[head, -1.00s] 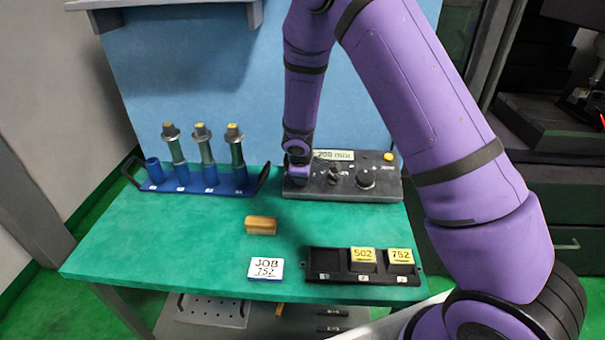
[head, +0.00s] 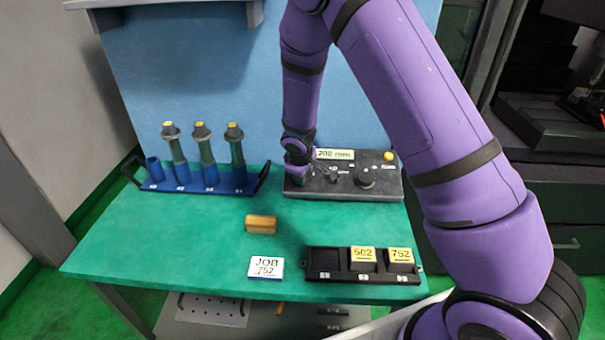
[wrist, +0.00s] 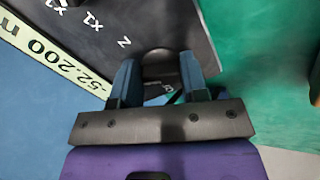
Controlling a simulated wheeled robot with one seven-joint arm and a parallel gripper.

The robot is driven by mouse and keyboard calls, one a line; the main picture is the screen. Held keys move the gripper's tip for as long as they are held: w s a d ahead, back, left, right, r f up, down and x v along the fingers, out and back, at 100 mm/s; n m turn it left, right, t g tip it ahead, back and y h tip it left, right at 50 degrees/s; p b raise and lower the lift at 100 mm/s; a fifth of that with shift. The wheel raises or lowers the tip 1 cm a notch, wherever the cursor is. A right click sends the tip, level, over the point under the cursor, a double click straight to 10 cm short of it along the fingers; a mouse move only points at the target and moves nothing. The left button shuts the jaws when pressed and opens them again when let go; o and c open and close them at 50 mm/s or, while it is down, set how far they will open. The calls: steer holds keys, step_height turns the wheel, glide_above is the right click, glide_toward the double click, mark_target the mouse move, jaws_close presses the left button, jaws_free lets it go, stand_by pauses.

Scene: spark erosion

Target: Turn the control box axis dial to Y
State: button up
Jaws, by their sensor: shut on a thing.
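The dark control box (head: 345,188) stands at the back right of the green bench, with a lit display and several controls on top. My gripper (wrist: 160,72) is at the box's left end, its two blue fingers on either side of a dark round knob (wrist: 158,58), shut on it. This looks like the axis dial. A "Z" and "X1" markings show on the panel beside it in the wrist view. The dial's pointer and the letter it points to are hidden. In the head view my wrist covers the dial.
Two other knobs, including a larger one (head: 366,177), and a yellow button (head: 389,156) sit further right on the box. A blue rack (head: 200,185) with tool holders stands left. A wooden block (head: 261,224), a job card (head: 266,267) and a black tray (head: 325,264) lie in front.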

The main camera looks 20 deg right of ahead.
steer(key=o, duration=0.9)
steer(key=v, duration=1)
steer(key=shift+s+r, duration=0.15)
steer(key=shift+r, duration=0.2)
